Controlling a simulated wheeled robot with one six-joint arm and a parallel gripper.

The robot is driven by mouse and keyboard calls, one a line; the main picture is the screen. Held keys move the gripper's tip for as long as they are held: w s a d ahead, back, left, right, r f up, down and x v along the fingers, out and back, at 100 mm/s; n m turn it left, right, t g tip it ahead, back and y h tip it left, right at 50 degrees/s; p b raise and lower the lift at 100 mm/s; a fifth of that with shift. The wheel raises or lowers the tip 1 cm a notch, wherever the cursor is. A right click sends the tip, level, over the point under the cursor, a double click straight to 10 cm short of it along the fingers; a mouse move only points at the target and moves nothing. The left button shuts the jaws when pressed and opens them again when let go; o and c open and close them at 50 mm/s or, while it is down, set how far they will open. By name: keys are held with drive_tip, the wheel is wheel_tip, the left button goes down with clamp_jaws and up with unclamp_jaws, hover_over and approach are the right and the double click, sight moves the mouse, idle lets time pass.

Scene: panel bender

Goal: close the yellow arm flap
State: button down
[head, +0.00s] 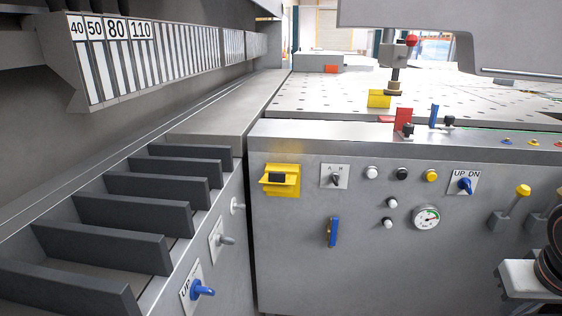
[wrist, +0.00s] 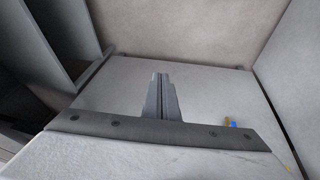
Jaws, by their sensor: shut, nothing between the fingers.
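A small yellow flap (head: 378,99) stands at the foot of a vertical post with a red ball knob, on the perforated table. Its face is turned towards me and looks upright; I cannot tell its exact angle. A second yellow piece, a box-like holder (head: 280,180) with a black insert, sits on the front panel. My gripper (wrist: 161,78) shows in the wrist view with its dark fingers together and nothing between them. It is over plain grey surfaces, and I see no yellow flap near its tips. The gripper is not visible in the head view.
A red flap (head: 403,118) and a blue flap (head: 433,115) stand at the table's front edge. The front panel carries knobs, a gauge (head: 427,218), a blue lever (head: 333,231) and yellow-topped levers (head: 522,191). Dark slotted plates (head: 130,190) lie left. A grey machine head overhangs at upper right.

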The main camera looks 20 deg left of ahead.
drive_tip(key=w+a+r+t+y, duration=0.1)
drive_tip(key=w+a+r, duration=0.5)
drive_tip(key=a+r, duration=0.35)
drive_tip(key=w+a+r+y, duration=0.1)
drive_tip(key=w+a+r, duration=0.6)
drive_tip(key=a, duration=0.4)
drive_tip(key=s+a+r, duration=0.1)
drive_tip(key=a+r, duration=0.2)
drive_tip(key=a, duration=0.7)
drive_tip(key=s+a+r+n, duration=0.1)
drive_tip(key=a+r, duration=0.3)
drive_tip(key=a, duration=0.6)
drive_tip(key=a+r, duration=0.3)
drive_tip(key=a, duration=0.6)
hover_over(277, 180)
drive_tip(key=shift+t, duration=0.4)
wheel_tip(277, 180, down, 8)
drive_tip(key=shift+w, duration=0.15)
wheel_tip(277, 180, down, 3)
drive_tip(key=shift+f, duration=0.1)
drive_tip(key=shift+s+f, duration=0.3)
drive_tip(key=shift+f, duration=0.3)
drive_tip(key=shift+s+f, duration=0.1)
drive_tip(key=shift+s+d+f+t, duration=0.1)
drive_tip(key=shift+s+f+t, duration=0.1)
drive_tip(key=shift+t, duration=0.1)
